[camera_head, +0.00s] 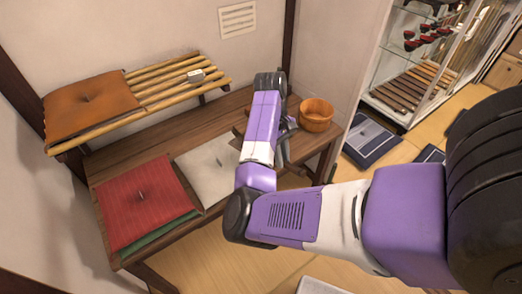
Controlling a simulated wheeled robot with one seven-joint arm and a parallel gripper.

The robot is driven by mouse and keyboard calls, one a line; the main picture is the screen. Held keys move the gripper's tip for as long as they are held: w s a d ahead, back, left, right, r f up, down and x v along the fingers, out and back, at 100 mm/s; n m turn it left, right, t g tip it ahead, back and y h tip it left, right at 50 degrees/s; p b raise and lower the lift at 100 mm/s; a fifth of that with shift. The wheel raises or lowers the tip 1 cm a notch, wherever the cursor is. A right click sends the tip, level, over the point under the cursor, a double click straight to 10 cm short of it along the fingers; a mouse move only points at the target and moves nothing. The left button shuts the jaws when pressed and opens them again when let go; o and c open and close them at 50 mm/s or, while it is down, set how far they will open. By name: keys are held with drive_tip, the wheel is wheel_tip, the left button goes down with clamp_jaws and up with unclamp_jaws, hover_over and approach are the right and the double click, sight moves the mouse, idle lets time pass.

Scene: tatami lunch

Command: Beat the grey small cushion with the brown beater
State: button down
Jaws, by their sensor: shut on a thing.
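A pale grey cushion (207,170) lies flat on the dark wooden bench, partly hidden by my arm on its right. My gripper (287,130) is mostly hidden behind my purple and white forearm, above the bench to the right of the grey cushion. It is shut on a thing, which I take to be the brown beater. Dark parts (290,162) show beside the forearm, but I cannot tell clearly which belong to the beater. I cannot see whether it touches the cushion.
A red cushion (145,200) lies on a green one (160,234) at the bench's left. An orange cushion (92,106) and a small pale block (195,76) rest on a slatted shelf (160,88). A wooden tub (315,114) stands at the bench's right. Blue cushions (371,138) lie on the floor.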

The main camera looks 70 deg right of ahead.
drive_tip(key=shift+n, duration=0.4)
wheel_tip(320, 180, down, 8)
drive_tip(key=b, duration=0.3)
drive_tip(key=p+v, duration=0.1)
drive_tip(key=v, duration=0.1)
drive_tip(key=s+p+v, duration=0.1)
drive_tip(key=v, duration=0.2)
drive_tip(key=p+v, duration=0.1)
drive_tip(key=v, duration=0.1)
drive_tip(key=shift+s+a+r, duration=0.15)
drive_tip(key=shift+a+r, duration=0.15)
drive_tip(key=shift+r, duration=0.2)
drive_tip(key=shift+s+r, duration=0.15)
drive_tip(key=shift+r, duration=0.15)
